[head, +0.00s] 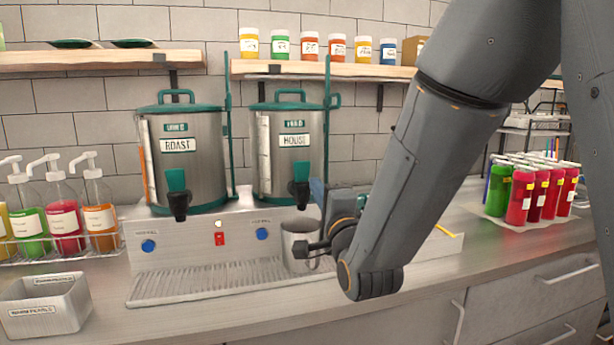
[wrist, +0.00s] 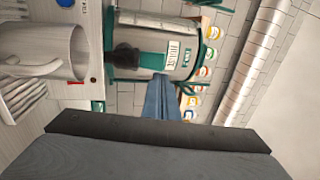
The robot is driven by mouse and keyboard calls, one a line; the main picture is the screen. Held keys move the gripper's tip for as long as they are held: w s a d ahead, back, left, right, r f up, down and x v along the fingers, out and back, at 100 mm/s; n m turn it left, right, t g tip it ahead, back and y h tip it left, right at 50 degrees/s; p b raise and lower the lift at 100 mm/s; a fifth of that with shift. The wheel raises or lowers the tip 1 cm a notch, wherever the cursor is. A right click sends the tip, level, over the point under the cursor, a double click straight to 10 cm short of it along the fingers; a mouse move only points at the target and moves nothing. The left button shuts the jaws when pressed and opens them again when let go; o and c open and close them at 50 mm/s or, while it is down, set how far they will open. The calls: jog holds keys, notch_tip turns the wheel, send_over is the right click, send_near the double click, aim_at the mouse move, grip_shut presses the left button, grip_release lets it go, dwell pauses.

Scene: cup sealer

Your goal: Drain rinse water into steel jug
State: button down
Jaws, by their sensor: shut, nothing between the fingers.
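The steel jug (head: 297,241) stands upright on the drip tray (head: 225,278), below the black spout (head: 299,194) of the right-hand urn (head: 283,145), labelled HOUSE. The wrist view shows the jug (wrist: 45,52) lying sideways in the picture, open mouth towards the urn (wrist: 182,52). I cannot see whether it holds water. My gripper (head: 318,192) is shut and empty, close to the spout and its teal handle. Its blue-grey fingers (wrist: 162,92) point at the urn front in the wrist view; I cannot tell whether they touch it.
The left urn (head: 180,155), labelled ROAST, stands beside it on the steel dispenser base (head: 190,235). Pump bottles (head: 62,215) and a grey bin (head: 45,305) are at left. Red and green cups (head: 530,190) fill the right. A shelf (head: 330,70) hangs above the urns.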

aim_at(302, 165)
jog(key=p+x, duration=0.1)
jog(key=x, duration=0.7)
jog(key=shift+w+r, duration=0.1)
jog(key=shift+w, duration=0.25)
jog(key=shift+a+r+p, duration=0.2)
jog(key=shift+p, duration=0.25)
